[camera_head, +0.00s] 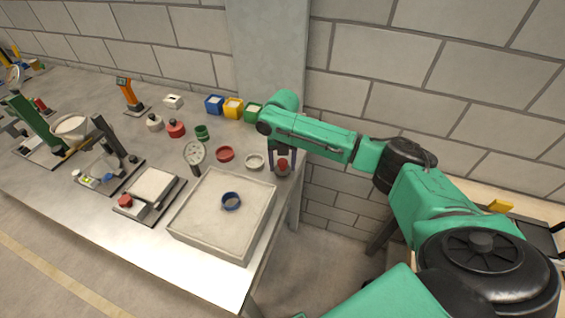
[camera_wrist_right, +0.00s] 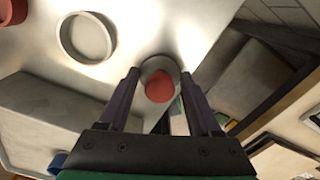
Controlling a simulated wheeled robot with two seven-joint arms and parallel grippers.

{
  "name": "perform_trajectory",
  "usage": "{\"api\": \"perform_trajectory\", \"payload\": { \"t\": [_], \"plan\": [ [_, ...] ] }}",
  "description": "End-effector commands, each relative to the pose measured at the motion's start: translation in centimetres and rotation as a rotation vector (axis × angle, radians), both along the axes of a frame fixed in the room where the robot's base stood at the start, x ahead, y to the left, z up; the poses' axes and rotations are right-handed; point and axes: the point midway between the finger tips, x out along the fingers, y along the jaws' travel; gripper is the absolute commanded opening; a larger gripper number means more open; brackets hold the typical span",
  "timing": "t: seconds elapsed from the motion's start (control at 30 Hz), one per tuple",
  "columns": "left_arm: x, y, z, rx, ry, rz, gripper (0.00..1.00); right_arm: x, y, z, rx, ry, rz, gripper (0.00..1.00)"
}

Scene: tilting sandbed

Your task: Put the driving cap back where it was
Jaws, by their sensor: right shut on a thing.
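My right gripper (camera_head: 283,160) points down over the right end of the metal table and is shut on a small grey piece with a red top, which I take to be the driving cap (camera_head: 282,167). In the right wrist view the red top of the driving cap (camera_wrist_right: 159,87) sits between the two fingers of the right gripper (camera_wrist_right: 160,85), with a grey round rim around it. I cannot tell whether the cap touches the table. My left gripper is not in view.
A white ring (camera_head: 255,162) and a red ring (camera_head: 225,154) lie left of the gripper. Blue (camera_head: 214,104), yellow (camera_head: 233,107) and green (camera_head: 254,112) bins stand at the back. The table's right edge is close.

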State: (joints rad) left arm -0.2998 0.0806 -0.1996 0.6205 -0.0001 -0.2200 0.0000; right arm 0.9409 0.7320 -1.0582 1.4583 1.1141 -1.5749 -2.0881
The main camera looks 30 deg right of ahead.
Motion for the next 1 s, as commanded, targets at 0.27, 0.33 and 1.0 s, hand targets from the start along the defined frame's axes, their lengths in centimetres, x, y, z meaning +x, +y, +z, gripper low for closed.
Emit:
{"api": "perform_trajectory", "payload": {
  "t": [0.27, 0.33, 1.0],
  "plan": [
    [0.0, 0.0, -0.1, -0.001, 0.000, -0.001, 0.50, 0.0, 0.0, -0.2, 0.000, 0.000, -0.001, 0.95],
    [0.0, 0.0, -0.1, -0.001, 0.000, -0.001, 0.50, 0.0, 0.0, -0.2, 0.000, 0.000, -0.001, 0.95],
    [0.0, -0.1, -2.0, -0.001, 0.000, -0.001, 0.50, 0.1, 0.0, 9.8, 0.001, -0.004, -0.001, 0.95]
  ]
}}
